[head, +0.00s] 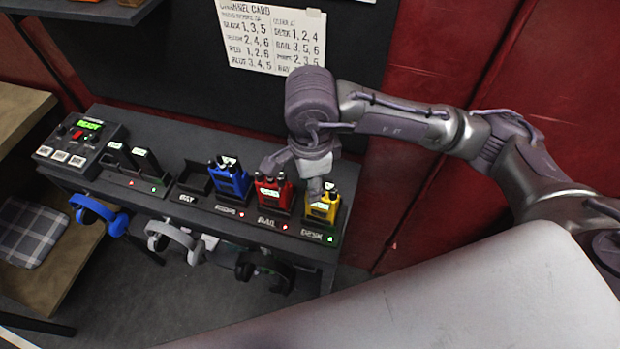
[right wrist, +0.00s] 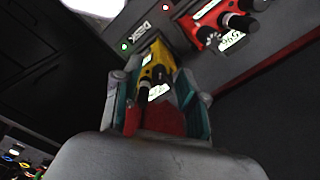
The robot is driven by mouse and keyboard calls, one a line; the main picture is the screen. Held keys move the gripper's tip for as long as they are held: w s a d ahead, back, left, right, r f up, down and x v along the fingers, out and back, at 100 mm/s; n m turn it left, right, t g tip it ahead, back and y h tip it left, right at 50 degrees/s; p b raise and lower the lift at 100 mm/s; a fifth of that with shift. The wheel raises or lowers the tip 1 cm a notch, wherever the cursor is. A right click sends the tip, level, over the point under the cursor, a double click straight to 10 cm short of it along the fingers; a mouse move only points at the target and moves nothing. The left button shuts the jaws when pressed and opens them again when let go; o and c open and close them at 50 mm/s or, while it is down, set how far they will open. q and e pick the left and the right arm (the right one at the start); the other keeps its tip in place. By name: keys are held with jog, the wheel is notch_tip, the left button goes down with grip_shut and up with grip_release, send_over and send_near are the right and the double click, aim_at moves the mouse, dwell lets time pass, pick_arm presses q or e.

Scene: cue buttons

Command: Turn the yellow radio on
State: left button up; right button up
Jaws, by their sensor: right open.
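The yellow radio (head: 324,211) stands in the rightmost slot of the dark shelf, above a label that seems to read DESK. In the right wrist view the yellow radio (right wrist: 150,75) shows with its dark knobs and antenna towards the camera. My right gripper (head: 300,180) is over the red and yellow radios, pointing down. In the right wrist view its open fingers (right wrist: 158,100) lie on either side of the yellow radio, and I cannot tell whether they touch it. My left gripper is not in view.
A red radio (head: 271,192) and a blue radio (head: 230,181) stand close to its left. A control box (head: 82,140) showing READY is at the shelf's left end. Headsets (head: 172,238) hang along the front. A channel card (head: 270,35) is on the panel behind.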

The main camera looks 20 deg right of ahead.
grip_shut()
jog(key=m+b, duration=0.2)
jog(key=b, duration=0.1)
jog(key=shift+f, duration=0.2)
jog(key=shift+r+m, duration=0.15)
jog(key=shift+m, duration=0.35)
jog(key=shift+r, duration=0.1)
grip_release()
jog(key=shift+r, duration=0.1)
notch_tip(320, 180, up, 12)
